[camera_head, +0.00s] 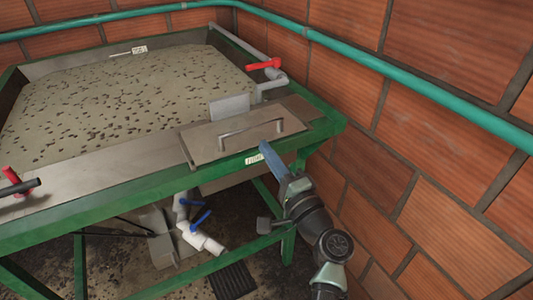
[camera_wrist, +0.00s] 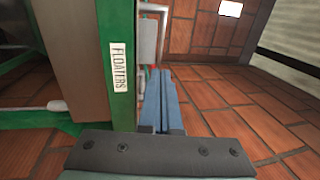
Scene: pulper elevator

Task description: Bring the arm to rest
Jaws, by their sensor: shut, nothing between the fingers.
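My arm reaches up from the lower right in the head view. My gripper (camera_head: 265,147) has blue fingers pressed together with nothing between them. It stands just in front of the green tank frame, right of a small white label. In the wrist view my gripper (camera_wrist: 160,72) also shows shut, beside a green frame post. The white label (camera_wrist: 119,67) there reads "FLOATERS". I cannot tell whether the fingers touch the frame.
A green-framed tank (camera_head: 110,199) holds a pale bed with dark specks. A metal lid (camera_head: 222,142) with a handle lies behind my gripper. A red-handled valve (camera_head: 266,65) and blue-handled valves (camera_head: 201,217) stick out. A brick wall (camera_head: 440,200) stands close on the right.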

